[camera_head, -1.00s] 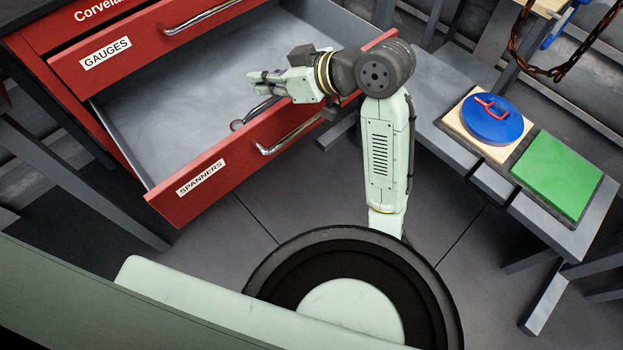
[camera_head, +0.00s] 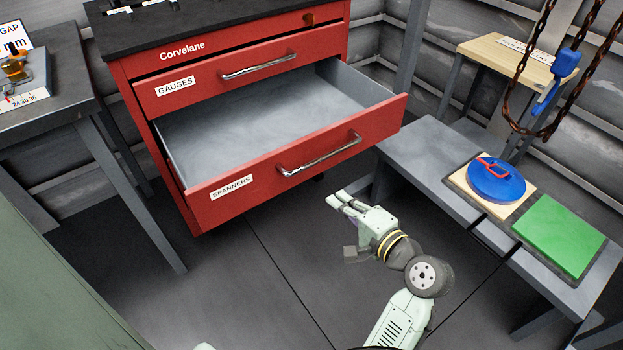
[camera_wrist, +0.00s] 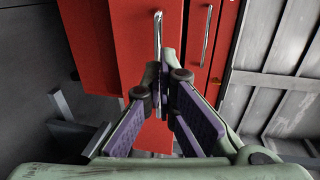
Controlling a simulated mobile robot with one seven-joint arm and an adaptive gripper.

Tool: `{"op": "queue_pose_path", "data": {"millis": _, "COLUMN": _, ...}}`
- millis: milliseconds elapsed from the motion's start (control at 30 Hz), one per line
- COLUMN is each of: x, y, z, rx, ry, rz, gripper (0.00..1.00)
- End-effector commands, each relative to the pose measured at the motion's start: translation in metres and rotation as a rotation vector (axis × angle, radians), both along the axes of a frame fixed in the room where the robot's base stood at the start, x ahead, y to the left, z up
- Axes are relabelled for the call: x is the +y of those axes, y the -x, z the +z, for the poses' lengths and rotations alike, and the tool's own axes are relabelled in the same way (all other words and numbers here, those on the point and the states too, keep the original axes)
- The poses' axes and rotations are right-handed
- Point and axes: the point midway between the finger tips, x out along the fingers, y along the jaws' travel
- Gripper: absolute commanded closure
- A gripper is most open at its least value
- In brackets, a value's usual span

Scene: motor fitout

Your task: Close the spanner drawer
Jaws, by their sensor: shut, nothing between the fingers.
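The spanner drawer (camera_head: 238,186) is the lower red drawer, labelled SPANNERS, and it stands well pulled out. Its grey inside (camera_head: 240,125) looks empty where I can see it; the strip behind the front is hidden. Its metal handle (camera_head: 318,155) is on the front face. My gripper (camera_head: 332,200) is in front of and below the drawer front, right of the handle, apart from it. Its fingers are shut and empty. In the wrist view the fingertips (camera_wrist: 163,72) point at the red drawer front (camera_wrist: 128,40), with a handle (camera_wrist: 157,35) just beyond them.
The GAUGES drawer (camera_head: 205,88) above juts out slightly. A grey bench (camera_head: 425,150) at right carries a blue round lid (camera_head: 497,183) and a green plate (camera_head: 558,232). A chain (camera_head: 515,110) hangs above. A table (camera_head: 60,115) stands at left. The floor before the drawer is clear.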

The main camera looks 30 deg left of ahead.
Motion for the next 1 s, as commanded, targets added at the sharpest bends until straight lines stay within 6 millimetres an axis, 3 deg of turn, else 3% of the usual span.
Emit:
{"op": "queue_pose_path", "data": {"millis": 500, "x": 0.094, "y": -0.038, "z": -0.017, "rx": -0.003, "ry": 0.002, "rz": 0.005, "gripper": 1.00}}
{"op": "queue_pose_path", "data": {"millis": 700, "x": 0.113, "y": -0.047, "z": -0.022, "rx": -0.004, "ry": 0.002, "rz": 0.003, "gripper": 1.00}}
{"op": "queue_pose_path", "data": {"millis": 1000, "x": 0.118, "y": -0.048, "z": -0.025, "rx": -0.005, "ry": 0.002, "rz": 0.003, "gripper": 1.00}}
